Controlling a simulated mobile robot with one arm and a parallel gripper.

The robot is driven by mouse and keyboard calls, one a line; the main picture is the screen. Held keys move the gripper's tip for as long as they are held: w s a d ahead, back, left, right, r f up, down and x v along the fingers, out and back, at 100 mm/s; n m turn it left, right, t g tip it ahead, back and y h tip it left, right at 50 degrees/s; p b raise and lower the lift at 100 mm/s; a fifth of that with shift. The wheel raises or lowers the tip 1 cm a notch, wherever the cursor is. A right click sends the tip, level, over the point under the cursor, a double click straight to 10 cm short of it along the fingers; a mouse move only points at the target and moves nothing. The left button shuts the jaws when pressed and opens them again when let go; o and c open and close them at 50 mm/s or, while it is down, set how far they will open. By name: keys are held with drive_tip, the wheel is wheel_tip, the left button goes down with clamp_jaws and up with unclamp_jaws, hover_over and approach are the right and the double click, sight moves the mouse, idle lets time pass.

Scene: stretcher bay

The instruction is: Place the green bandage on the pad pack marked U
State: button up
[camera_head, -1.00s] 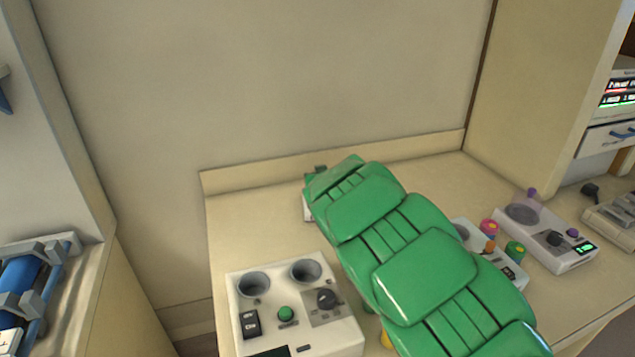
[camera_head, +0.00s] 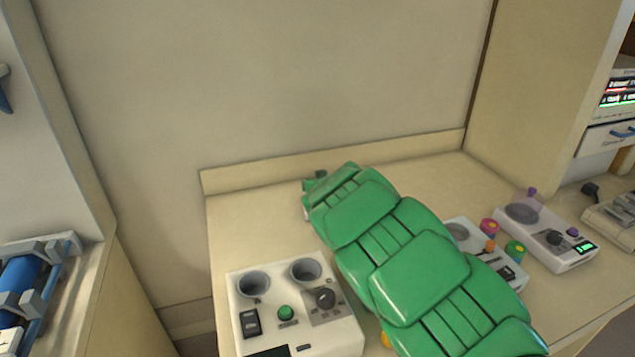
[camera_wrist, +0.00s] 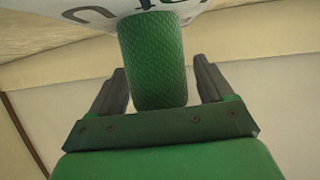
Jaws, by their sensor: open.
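The green bandage (camera_wrist: 152,60) is a textured roll in the wrist view, between the two fingers of my gripper (camera_wrist: 160,78). The fingers are open, with a gap visible on each side of the roll. Its far end meets a white pad pack (camera_wrist: 215,12) with dark printing; a curved mark at the left looks like a U. They appear to touch, but the contact is not clear. In the head view my green arm hides most of this spot at the back of the counter, and the fingers cannot be made out.
A white unit with two cups (camera_head: 295,320) stands at the front left of the counter (camera_head: 240,225). Right of my arm are a device with coloured knobs (camera_head: 507,272) and a grey-white device (camera_head: 560,250). The back wall is close behind; the counter's back left is clear.

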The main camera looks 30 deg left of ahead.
drive_tip(key=shift+r, duration=0.15)
drive_tip(key=shift+v, duration=0.85)
drive_tip(key=v, duration=1)
drive_tip(key=shift+s+d, duration=0.1)
drive_tip(key=shift+s, duration=0.05)
